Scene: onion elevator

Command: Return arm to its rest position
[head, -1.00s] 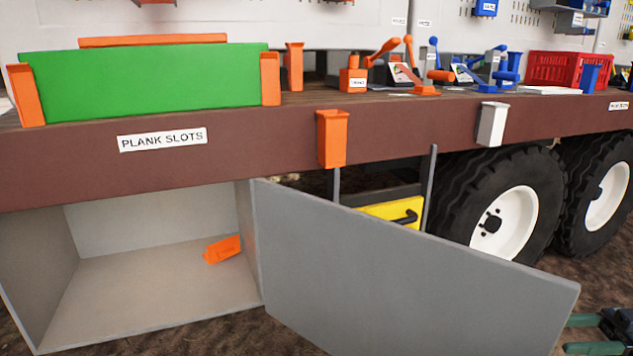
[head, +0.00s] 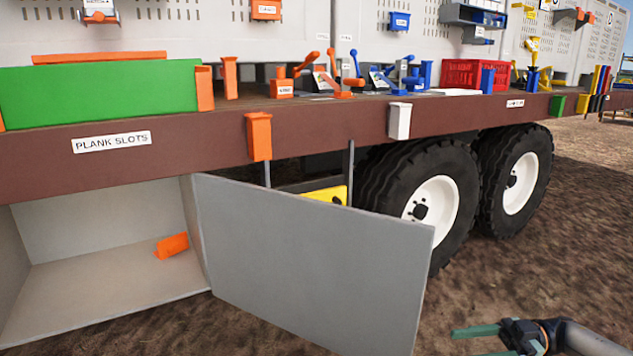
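My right gripper (head: 487,341) shows at the bottom right of the head view, with its arm coming in from the right edge. Its green fingers point left and are spread apart with nothing between them; the lower finger is partly cut off by the frame edge. It is low over the dirt ground, right of the open grey door (head: 315,265) and apart from it. My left gripper is out of view.
An open grey box (head: 100,240) under the trailer bed (head: 200,150) holds an orange bracket (head: 172,246). A green plank (head: 100,94) stands in orange slots on the bed. Black wheels (head: 435,205) stand behind the door. The dirt at right is clear.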

